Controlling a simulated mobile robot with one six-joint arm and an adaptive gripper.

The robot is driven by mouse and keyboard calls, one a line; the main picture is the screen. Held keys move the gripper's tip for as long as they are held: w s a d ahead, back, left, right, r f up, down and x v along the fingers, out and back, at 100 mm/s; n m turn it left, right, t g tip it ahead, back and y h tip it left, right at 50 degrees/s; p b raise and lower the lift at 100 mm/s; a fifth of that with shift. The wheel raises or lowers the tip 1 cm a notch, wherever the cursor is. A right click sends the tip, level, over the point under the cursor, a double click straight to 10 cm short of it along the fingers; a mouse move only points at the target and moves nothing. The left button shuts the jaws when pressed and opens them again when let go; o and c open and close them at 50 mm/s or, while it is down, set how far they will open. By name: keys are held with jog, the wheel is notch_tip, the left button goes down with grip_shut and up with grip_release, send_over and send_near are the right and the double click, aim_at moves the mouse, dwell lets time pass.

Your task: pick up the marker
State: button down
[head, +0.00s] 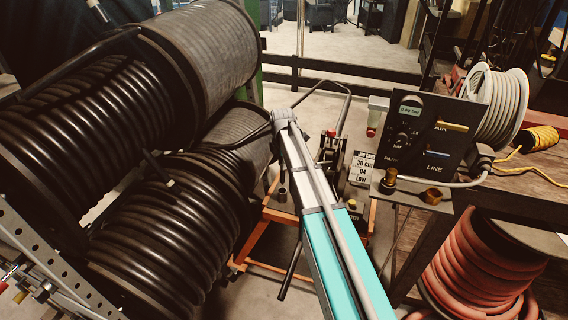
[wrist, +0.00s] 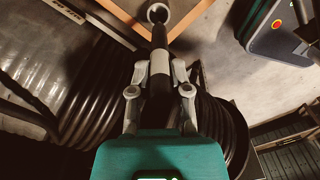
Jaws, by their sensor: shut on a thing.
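In the wrist view my gripper (wrist: 160,72) is shut on a slim dark cylinder, which I take to be the marker (wrist: 158,95). One grey finger is on each side of it. It lies lengthwise between the fingers, from near my teal palm toward the top of the view. Its far end lines up with a pale round cup or ring (wrist: 157,12); I cannot tell whether they touch. In the head view my arm reaches in from the bottom right, and its end hides the gripper and the marker.
Large black hose reels (head: 150,190) fill the left. An orange frame (head: 262,232) with a metal cup (head: 282,194) and a black lever stands in the middle. A gauge panel (head: 425,135), a white hose reel (head: 497,105) and red hose (head: 480,265) are on the right.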

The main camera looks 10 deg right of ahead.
jog(key=shift+r+p, duration=0.35)
jog(key=shift+r, duration=0.3)
jog(key=shift+s, duration=0.1)
dwell(0.4)
